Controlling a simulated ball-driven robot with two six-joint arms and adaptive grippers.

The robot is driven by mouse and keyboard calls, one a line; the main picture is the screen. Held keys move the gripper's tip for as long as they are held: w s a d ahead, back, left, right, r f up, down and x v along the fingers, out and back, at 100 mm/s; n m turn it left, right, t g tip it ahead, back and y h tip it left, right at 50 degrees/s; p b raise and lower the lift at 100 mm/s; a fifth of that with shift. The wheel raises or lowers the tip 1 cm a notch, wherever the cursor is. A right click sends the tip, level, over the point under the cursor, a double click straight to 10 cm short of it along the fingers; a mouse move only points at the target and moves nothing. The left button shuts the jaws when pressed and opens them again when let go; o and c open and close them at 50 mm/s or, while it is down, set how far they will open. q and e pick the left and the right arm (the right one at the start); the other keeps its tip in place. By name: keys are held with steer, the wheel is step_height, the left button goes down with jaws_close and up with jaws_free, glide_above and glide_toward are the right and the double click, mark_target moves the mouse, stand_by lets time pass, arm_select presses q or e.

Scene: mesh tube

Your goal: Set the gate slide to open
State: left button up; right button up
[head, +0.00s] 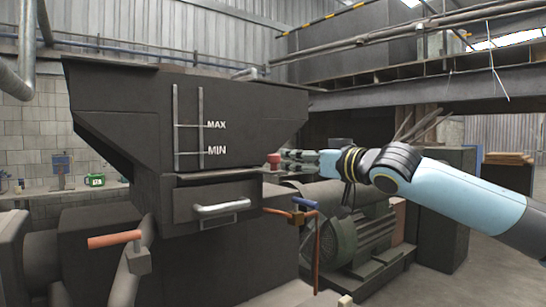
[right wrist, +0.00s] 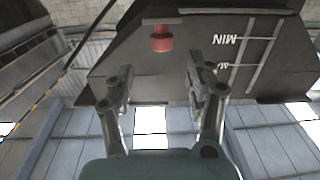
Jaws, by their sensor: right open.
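A dark hopper (head: 120,105) with MAX and MIN marks stands at the left. A red knob (head: 273,158) sticks out at its lower right side; I take it to be the gate slide's knob. It also shows in the right wrist view (right wrist: 161,40), just beyond the fingertips. My right gripper (head: 290,160) comes in from the right, just beside the knob. Its two fingers are apart in the wrist view (right wrist: 158,78), with nothing held between them. Whether they touch the knob I cannot tell. How far the slide is drawn out does not show. My left gripper is out of view.
Below the hopper are a silver handle (head: 222,208), an orange lever (head: 114,239) at the left and a blue-handled valve (head: 305,202) at the right. A green motor (head: 355,240) stands under my right arm. Open floor lies at the lower right.

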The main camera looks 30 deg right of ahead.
mark_target(279, 156)
steer(key=w, duration=0.2)
steer(key=w+p, duration=0.1)
steer(key=w, duration=0.1)
steer(key=shift+a+r, duration=0.15)
steer(key=shift+a, duration=0.2)
steer(key=w, duration=0.4)
steer(key=shift+p, duration=0.35)
steer(key=shift+w+a, duration=0.15)
steer(key=shift+w, duration=0.35)
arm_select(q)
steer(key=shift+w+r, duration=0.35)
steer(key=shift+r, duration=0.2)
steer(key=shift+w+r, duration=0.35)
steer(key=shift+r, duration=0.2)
arm_select(e)
steer(key=shift+f, duration=0.2)
jaws_close()
